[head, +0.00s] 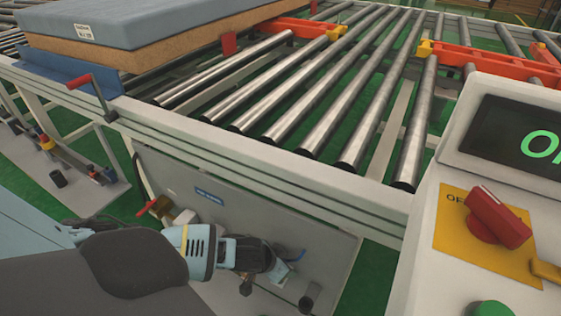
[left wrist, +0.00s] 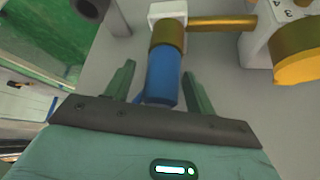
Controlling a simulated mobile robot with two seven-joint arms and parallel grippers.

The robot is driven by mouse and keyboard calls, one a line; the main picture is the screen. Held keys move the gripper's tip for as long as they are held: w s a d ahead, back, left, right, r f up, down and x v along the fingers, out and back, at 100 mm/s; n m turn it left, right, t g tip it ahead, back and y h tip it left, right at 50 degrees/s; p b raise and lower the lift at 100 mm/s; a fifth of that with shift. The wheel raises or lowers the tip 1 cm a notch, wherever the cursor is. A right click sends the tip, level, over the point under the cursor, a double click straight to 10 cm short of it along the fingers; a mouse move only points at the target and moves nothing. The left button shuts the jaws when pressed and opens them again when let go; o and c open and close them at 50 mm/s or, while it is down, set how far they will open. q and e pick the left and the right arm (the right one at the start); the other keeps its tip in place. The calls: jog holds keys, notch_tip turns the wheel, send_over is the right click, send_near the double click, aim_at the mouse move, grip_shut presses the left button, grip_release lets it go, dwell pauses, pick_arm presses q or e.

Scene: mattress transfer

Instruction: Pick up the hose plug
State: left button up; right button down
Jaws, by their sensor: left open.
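A blue cylinder (left wrist: 162,82), which looks like the hose plug, shows in the left wrist view. It joins a brass collar (left wrist: 168,34) under a white block (left wrist: 167,10). My left gripper (left wrist: 157,72) is open, with one finger on each side of the blue cylinder. I cannot tell whether either finger touches it. In the head view my left gripper (head: 276,268) is low in front of the grey panel (head: 225,215) under the conveyor, and a small bit of blue (head: 297,255) shows beside it. The arm and gripper hide most of the fitting there. My right gripper is not in view.
A brass pipe (left wrist: 222,21) runs right to a white part with a yellow knob (left wrist: 305,65). The roller conveyor (head: 270,165) stands above, with a blue mattress (head: 150,20) at its back left. A control box with a red switch (head: 497,218) stands at right.

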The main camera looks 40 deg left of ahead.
pick_arm(q)
jog(key=c, duration=1.1)
jog(key=shift+r, duration=0.1)
jog(key=shift+r, duration=0.45)
jog(key=r, duration=0.1)
jog(key=p, duration=0.1)
jog(key=r, duration=0.1)
jog(key=shift+s+a+r+p, duration=0.3)
jog(key=shift+a+r+p, duration=0.05)
jog(key=shift+p, duration=0.05)
jog(key=shift+s+a+r+p, duration=0.2)
jog(key=shift+s+a+p, duration=0.2)
jog(key=shift+s+a, duration=1.4)
jog(key=shift+s+a+r+p, duration=0.25)
jog(key=shift+s+a+p, duration=0.2)
jog(key=shift+s+a, duration=1.3)
jog(key=shift+s+a+r+p, duration=0.2)
jog(key=shift+s+a+p, duration=0.2)
jog(key=shift+s+a, duration=1.4)
jog(key=shift+s+d, duration=0.45)
jog(key=shift+d, duration=0.05)
